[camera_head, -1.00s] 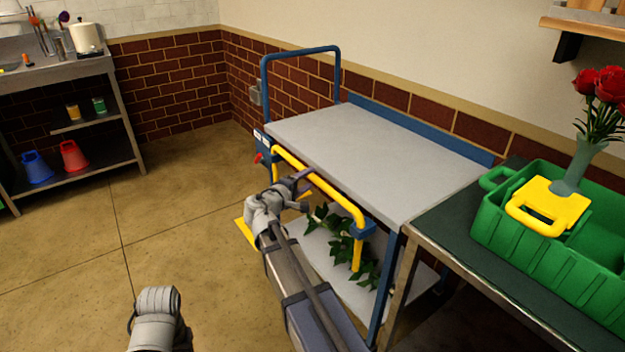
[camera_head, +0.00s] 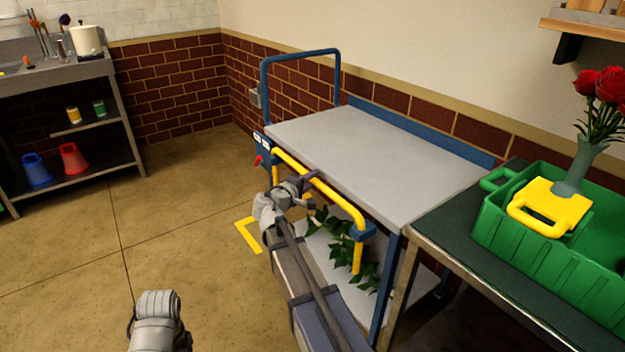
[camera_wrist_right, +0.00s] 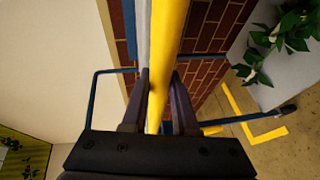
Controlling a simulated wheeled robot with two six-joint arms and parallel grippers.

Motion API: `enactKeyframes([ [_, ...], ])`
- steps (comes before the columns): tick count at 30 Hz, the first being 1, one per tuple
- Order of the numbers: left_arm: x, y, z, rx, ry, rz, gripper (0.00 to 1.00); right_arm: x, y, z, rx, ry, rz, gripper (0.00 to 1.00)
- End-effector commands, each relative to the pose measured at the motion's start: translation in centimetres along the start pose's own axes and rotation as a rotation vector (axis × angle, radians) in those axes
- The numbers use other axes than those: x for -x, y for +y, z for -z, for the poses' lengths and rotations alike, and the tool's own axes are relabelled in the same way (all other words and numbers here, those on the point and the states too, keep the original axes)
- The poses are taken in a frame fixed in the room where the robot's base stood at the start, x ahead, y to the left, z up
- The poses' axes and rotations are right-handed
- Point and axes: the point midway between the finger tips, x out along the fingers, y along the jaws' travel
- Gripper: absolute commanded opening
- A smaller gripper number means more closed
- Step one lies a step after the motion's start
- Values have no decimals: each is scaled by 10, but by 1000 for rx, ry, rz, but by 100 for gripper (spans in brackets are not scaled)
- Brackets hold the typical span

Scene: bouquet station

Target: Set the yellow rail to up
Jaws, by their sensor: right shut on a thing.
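The yellow rail (camera_head: 335,196) is a bent bar along the front side of the blue and grey cart (camera_head: 370,150). It sits near the level of the cart's top deck, with its ends bent downward. My right gripper (camera_head: 308,182) is at the rail's middle. In the right wrist view the yellow rail (camera_wrist_right: 166,60) runs between the two dark fingers of my right gripper (camera_wrist_right: 160,100), which are shut on it. My left gripper is not seen; only part of my left arm shows at the bottom of the head view.
A leafy plant (camera_head: 335,235) lies on the cart's lower shelf. A green crate (camera_head: 490,215) with a yellow handle and a vase of red roses (camera_head: 605,95) stands on the right table (camera_head: 440,220). A shelf bench (camera_head: 70,130) is at the left.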

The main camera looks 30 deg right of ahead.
Motion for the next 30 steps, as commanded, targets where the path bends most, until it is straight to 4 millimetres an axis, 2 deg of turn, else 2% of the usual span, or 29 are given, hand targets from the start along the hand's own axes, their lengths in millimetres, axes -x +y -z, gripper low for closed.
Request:
enactKeyframes([
  [1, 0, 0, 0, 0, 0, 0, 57, 0, 0, 0, 0, 0, 1, 10],
  [4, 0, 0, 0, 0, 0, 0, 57, 0, 0, 0, 0, 0, 1, 0],
  [30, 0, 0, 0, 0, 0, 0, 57, 0, 0, 0, -1, 0, 1, 0],
])
